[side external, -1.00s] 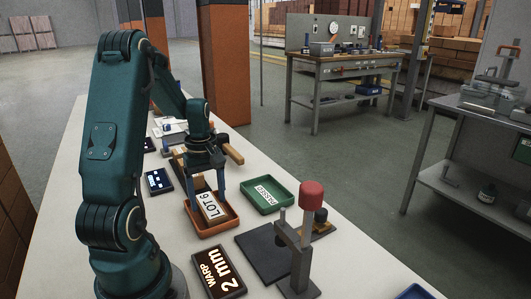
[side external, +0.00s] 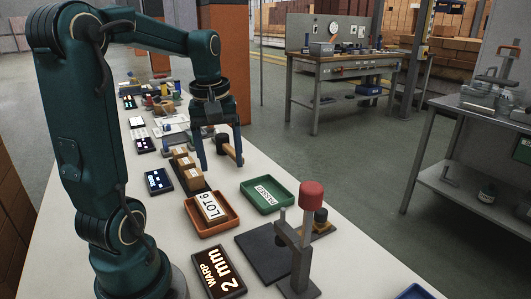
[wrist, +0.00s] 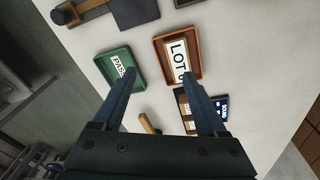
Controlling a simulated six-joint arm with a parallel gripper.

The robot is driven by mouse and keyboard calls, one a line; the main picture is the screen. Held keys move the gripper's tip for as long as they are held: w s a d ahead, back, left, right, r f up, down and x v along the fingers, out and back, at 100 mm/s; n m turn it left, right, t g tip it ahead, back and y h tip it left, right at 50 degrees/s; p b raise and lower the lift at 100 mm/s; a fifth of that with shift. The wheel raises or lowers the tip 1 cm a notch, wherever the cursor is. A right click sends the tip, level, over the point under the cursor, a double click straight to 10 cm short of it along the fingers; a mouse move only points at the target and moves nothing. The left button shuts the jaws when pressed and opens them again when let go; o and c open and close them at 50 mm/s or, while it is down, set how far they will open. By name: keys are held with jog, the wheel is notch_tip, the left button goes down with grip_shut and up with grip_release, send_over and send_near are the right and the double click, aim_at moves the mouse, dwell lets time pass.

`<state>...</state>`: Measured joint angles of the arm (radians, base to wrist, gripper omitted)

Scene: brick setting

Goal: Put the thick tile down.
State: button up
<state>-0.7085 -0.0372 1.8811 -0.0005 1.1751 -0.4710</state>
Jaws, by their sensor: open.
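A flat piece with a white LOT 6 label (side external: 211,206) and a tan edge lies in the orange tray (side external: 206,234). I cannot tell for certain whether it is the thick tile. The labelled piece also shows in the wrist view (wrist: 178,60), inside the orange tray (wrist: 167,81). My gripper (side external: 221,164) is open and empty, raised above the table beyond the orange tray. In the wrist view, the fingers of my gripper (wrist: 158,78) are spread wide with nothing between them.
A green PASSED tray (side external: 286,204) sits right of the orange one. Several brown blocks (side external: 187,166) stand on a dark strip behind. A wooden-handled tool (side external: 232,153) is near my fingers. A red-topped stand (side external: 311,195) and the WARP 2 mm display (side external: 222,270) are in front.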

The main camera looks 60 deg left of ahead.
jog(key=s+d+m+t, duration=0.2)
jog(key=d+m, duration=0.4)
jog(key=d, duration=0.2)
jog(key=s+d+m+t, duration=0.2)
jog(key=d+m, duration=0.5)
jog(key=d, duration=0.1)
jog(key=shift+s+f+m+t+h, duration=0.2)
jog(key=shift+s+m+t+h, duration=0.1)
jog(key=shift+h, duration=0.1)
jog(key=shift+d, duration=0.1)
